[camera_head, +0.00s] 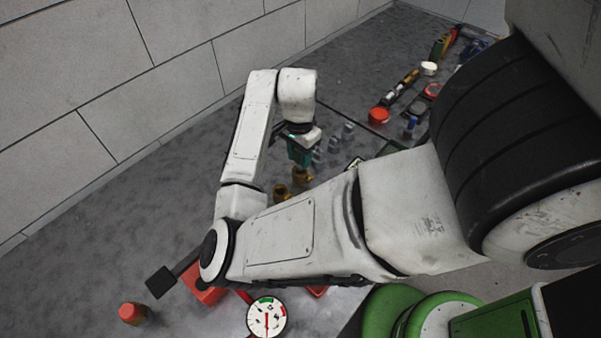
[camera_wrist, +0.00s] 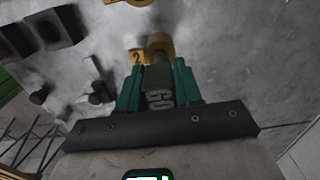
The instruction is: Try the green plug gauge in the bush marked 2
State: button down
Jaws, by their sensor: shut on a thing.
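My gripper (camera_wrist: 158,82) is shut on the green plug gauge (camera_wrist: 158,92), a dark green body with GO lettered on it, between its green fingers. The gauge points at a brass bush (camera_wrist: 160,42) with a yellow tag marked 2 (camera_wrist: 137,56). The gauge's far end overlaps the bush in the wrist view; I cannot tell whether it is inside. In the head view my gripper (camera_head: 300,153) is low over the bench, just behind the brass bushes (camera_head: 302,177); the gauge cannot be made out there.
Another yellow-tagged part (camera_wrist: 112,2) is cut off at the top of the wrist view. Dark blocks (camera_wrist: 50,28) and dark pegs (camera_wrist: 98,92) stand to the left. In the head view, a dial gauge (camera_head: 267,318) is at the front and a red-topped part (camera_head: 378,115) farther back.

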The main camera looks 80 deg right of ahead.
jog(key=shift+r+p, duration=1)
jog(key=shift+r, duration=0.25)
